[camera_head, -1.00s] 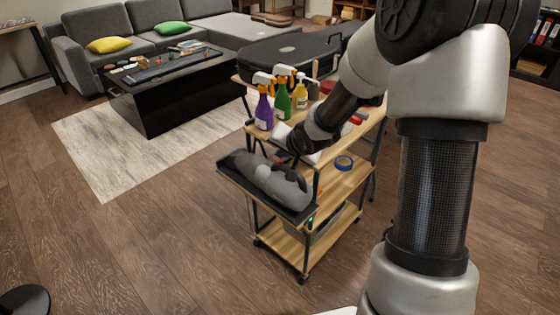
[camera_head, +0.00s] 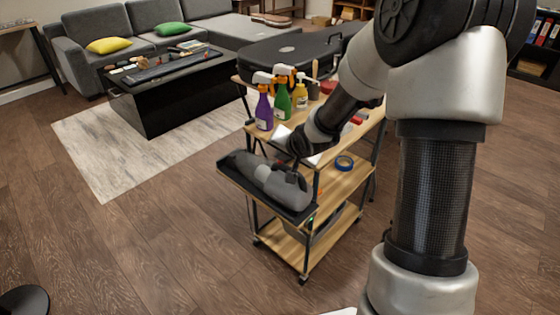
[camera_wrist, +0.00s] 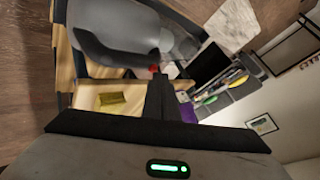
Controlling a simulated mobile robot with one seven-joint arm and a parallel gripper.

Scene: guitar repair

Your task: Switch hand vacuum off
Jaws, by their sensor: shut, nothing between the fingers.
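The grey hand vacuum (camera_head: 270,182) lies on a black tray (camera_head: 235,181) at the near left side of a wooden cart. In the wrist view its pale grey and translucent body (camera_wrist: 112,36) fills the upper left. My gripper (camera_head: 292,161) reaches down over the handle end of the vacuum. In the wrist view the dark fingers (camera_wrist: 156,76) are together and empty, with their tips close to a small red spot (camera_wrist: 154,68) by the vacuum body. I cannot tell whether they touch it. The vacuum's switch is not clearly visible.
The cart top holds purple (camera_head: 264,109), green (camera_head: 282,100) and yellow (camera_head: 301,96) bottles close beyond my gripper. A blue tape roll (camera_head: 344,163) is on the shelf below. Wooden floor around the cart's left and front is clear.

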